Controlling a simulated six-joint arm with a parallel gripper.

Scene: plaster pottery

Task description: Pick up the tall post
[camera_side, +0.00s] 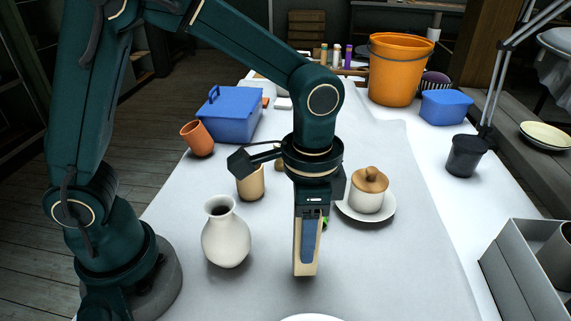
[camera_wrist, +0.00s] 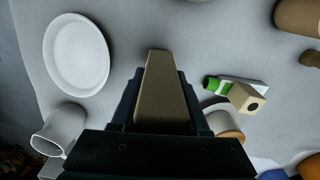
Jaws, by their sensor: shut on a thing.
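The tall post is a pale beige upright block (camera_side: 300,268) in the middle of the side view. My gripper (camera_side: 309,240) points straight down and is shut on it, with a blue-grey finger lying along its near face. In the wrist view the post (camera_wrist: 162,85) runs out from between the dark jaws of my gripper (camera_wrist: 163,118) and looks tapered by the viewing angle. My jaws hide part of it. I cannot tell whether its lower end touches the table.
A white vase (camera_side: 226,240) stands left of the post, with a tan cup (camera_side: 250,185) behind it. A white plate (camera_side: 312,318) is in front. A grey crate (camera_side: 520,265) stands far right.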

